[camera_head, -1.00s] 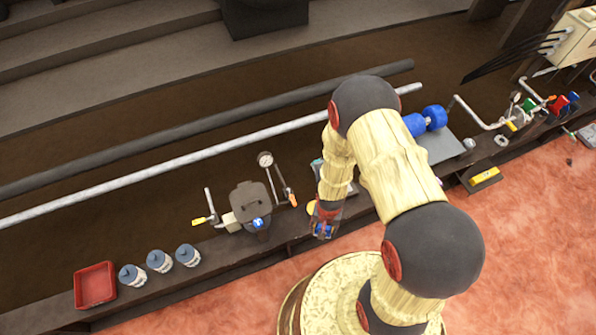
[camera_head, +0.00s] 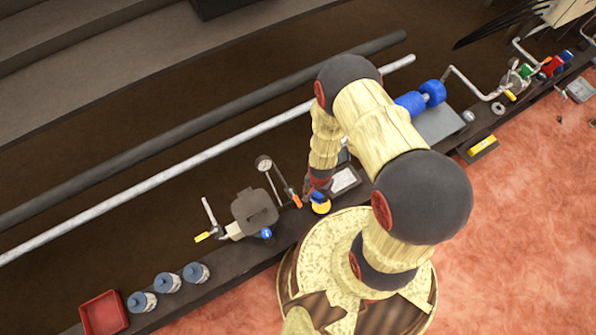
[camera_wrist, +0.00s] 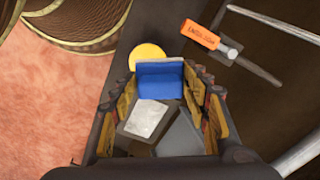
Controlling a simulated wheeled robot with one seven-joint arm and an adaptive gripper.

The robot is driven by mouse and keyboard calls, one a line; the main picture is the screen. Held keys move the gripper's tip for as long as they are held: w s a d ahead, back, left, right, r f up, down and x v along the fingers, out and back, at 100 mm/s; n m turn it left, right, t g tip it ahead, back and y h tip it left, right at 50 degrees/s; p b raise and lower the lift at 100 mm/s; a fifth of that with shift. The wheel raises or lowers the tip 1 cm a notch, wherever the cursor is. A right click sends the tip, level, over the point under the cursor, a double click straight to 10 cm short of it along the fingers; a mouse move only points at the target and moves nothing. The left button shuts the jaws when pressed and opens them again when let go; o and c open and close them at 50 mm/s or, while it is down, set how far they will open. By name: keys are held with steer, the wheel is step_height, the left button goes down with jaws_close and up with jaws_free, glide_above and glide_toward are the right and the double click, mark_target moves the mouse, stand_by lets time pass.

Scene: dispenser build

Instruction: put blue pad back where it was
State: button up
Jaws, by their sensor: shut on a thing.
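My gripper (camera_head: 317,193) is shut on the blue pad (camera_head: 318,197). In the wrist view the blue pad (camera_wrist: 160,80) sits between the fingertips of my gripper (camera_wrist: 163,88), held from both sides. A yellow disc (camera_head: 321,207) lies on the dark bench just by the pad. In the wrist view the yellow disc (camera_wrist: 147,54) shows partly behind the pad's far edge. I cannot tell whether the pad touches the disc or the bench.
A tray with a pale sheet (camera_head: 343,180) lies right of the gripper. An orange-handled valve (camera_head: 297,201) and a grey lidded pot (camera_head: 254,210) stand to the left. Several jars (camera_head: 168,283) and a red tray (camera_head: 103,313) are further left along the narrow bench.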

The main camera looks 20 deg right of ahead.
steer(key=shift+w+d+m, duration=0.15)
steer(key=shift+w+m, duration=0.45)
steer(key=shift+w, duration=0.3)
steer(key=shift+w+f, duration=0.15)
steer(key=shift+f, duration=0.05)
steer(key=w+f, duration=0.2)
steer(key=w, duration=0.2)
steer(key=w+a+f+b, duration=0.1)
steer(key=w+f, duration=0.2)
steer(key=w, duration=0.1)
steer(key=w+f, duration=0.3)
steer(key=w, duration=0.1)
steer(key=shift+a+b, duration=0.2)
steer(key=shift+b, duration=0.2)
steer(key=shift+w+a+f, duration=0.1)
steer(key=shift+w+f, duration=0.6)
steer(key=shift+f, duration=0.3)
step_height(320, 180, down, 3)
steer(key=shift+r+b, duration=0.1)
steer(key=shift+b, duration=0.75)
steer(key=o, duration=1.1)
